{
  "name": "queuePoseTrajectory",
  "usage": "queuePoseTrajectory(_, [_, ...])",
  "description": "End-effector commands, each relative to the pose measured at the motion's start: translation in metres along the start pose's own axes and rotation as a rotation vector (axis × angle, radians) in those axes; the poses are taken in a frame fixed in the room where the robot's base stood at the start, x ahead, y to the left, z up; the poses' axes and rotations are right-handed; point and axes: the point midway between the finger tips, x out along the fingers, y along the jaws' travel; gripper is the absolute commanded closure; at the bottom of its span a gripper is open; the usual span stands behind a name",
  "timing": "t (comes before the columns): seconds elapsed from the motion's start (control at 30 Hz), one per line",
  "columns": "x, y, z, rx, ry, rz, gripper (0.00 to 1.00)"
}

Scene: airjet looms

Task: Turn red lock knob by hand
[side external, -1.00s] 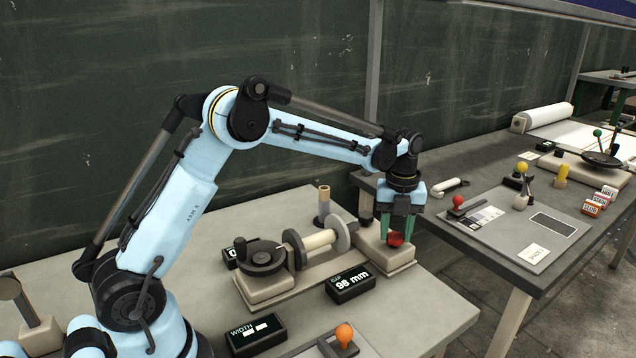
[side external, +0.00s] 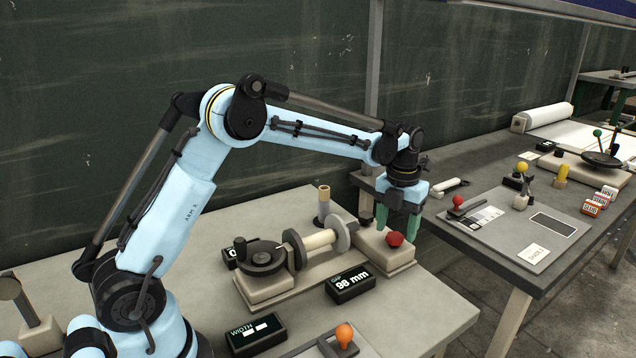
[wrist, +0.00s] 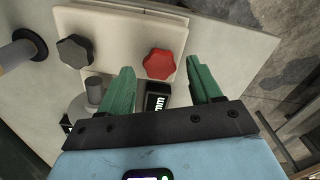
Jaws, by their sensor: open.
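The red lock knob (side external: 395,239) sits on a beige block at the right end of the near bench fixture. It also shows in the wrist view (wrist: 158,64) as a red lobed knob, fully visible. My gripper (side external: 398,228) points down just above and behind the knob, with its green fingers apart. In the wrist view, my gripper (wrist: 160,66) is open and empty, with the knob lined up between the fingertips. I see no finger touching the knob. The exact height gap is hard to tell.
A dark grey lobed knob (wrist: 75,51) is on the same plate, left of the red one. A handwheel (side external: 261,257), a roller (side external: 318,240) and a gap display (side external: 350,286) stand nearby. A second bench (side external: 480,256) is to the right across a gap.

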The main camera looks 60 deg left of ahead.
Motion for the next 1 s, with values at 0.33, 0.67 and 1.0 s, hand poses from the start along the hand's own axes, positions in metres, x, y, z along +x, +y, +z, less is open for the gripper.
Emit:
queuePoseTrajectory(0.33, [-0.033, 0.000, 0.000, -0.001, 0.000, 0.000, 0.36])
queuePoseTrajectory(0.67, [-0.049, 0.000, 0.000, -0.001, 0.000, 0.000, 0.36])
queuePoseTrajectory(1.0, [-0.053, 0.000, 0.000, -0.001, 0.000, 0.000, 0.36])
